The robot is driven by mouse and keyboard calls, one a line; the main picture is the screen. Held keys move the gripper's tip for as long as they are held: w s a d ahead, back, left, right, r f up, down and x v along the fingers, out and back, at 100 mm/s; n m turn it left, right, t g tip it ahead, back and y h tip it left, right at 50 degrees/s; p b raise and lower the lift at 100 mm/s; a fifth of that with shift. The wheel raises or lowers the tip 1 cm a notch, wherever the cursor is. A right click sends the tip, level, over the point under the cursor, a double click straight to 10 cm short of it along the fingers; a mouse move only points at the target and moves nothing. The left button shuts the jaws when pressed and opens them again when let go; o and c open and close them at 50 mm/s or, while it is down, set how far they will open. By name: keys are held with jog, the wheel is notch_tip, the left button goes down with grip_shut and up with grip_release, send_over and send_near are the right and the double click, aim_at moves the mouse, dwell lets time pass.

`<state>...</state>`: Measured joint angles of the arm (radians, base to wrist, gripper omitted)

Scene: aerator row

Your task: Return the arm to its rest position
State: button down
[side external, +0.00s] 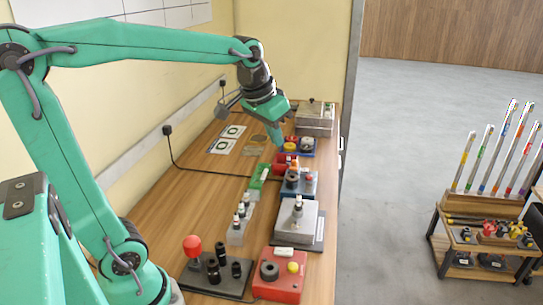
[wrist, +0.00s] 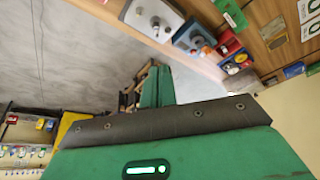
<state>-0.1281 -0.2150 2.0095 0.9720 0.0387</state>
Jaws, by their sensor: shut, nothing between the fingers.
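My green arm reaches from the left over the wooden bench (side external: 215,215) in the side view, its elbow raised and its forearm stretched out. My gripper (side external: 278,142) points down over the far half of the bench, close to the blue and red boxes; I cannot tell whether it touches them. It is shut and empty. In the wrist view the green fingers (wrist: 156,88) lie together, with the picture tilted and the bench objects along the top.
A red box (side external: 282,283) with a black knob, a grey box (side external: 295,222), a blue box (side external: 298,184) and a red-knobbed stand (side external: 193,250) occupy the bench. A wall is close on the left. A rack (side external: 487,232) with upright tubes stands right, beyond open floor.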

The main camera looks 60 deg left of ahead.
jog(key=s+d+f, duration=0.2)
jog(key=s, duration=0.5)
jog(key=s+d+f+m+t, duration=0.1)
jog(key=s+d+f, duration=0.1)
jog(key=s, duration=0.5)
jog(key=shift+d+f+h, duration=0.25)
jog(key=shift+d+h, duration=0.05)
jog(key=shift+d, duration=0.05)
dwell(0.3)
